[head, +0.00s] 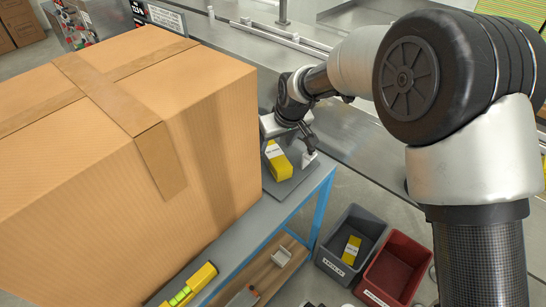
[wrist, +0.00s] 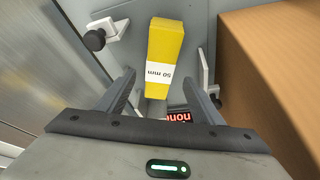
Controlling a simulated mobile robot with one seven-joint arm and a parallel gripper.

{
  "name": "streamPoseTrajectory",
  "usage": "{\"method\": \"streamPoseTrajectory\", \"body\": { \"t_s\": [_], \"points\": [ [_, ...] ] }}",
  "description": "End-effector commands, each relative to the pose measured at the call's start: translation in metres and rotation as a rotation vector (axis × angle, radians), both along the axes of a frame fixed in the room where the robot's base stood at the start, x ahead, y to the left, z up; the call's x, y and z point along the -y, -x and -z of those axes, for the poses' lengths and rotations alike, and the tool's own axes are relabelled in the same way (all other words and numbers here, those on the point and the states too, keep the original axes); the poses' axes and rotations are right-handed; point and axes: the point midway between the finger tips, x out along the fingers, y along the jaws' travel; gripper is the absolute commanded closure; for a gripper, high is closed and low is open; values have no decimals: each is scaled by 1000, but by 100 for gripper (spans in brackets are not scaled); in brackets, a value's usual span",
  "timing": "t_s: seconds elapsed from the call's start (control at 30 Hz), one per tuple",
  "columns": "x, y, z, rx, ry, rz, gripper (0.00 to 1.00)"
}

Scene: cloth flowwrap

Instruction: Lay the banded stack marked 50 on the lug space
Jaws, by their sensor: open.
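The yellow stack with a white band lies on a grey plate on the blue-framed table. Its band reads "50 mm" in the wrist view (wrist: 166,45); the stack also shows in the head view (head: 281,169), where the print is too small to read surely. My gripper (wrist: 161,76) is open, its two fingers apart on either side of the stack's near end. Nothing is visibly held. I cannot make out a marked lug space.
A large cardboard box (head: 110,140) stands close to the left of the stack. A metal conveyor (head: 350,150) runs behind. A grey bin (head: 372,228) holding a yellow piece and a red bin (head: 396,272) stand below, right. A red display (wrist: 179,116) sits between my fingers.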

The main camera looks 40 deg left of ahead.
Motion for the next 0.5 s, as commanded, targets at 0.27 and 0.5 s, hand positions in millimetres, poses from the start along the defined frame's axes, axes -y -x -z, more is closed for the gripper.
{"method": "streamPoseTrajectory", "body": {
  "t_s": [0.27, 0.5],
  "points": [
    [-13, -6, 38, -2, 2, 0, 39],
    [-15, -7, 41, 0, 1, 0, 39]
  ]
}}
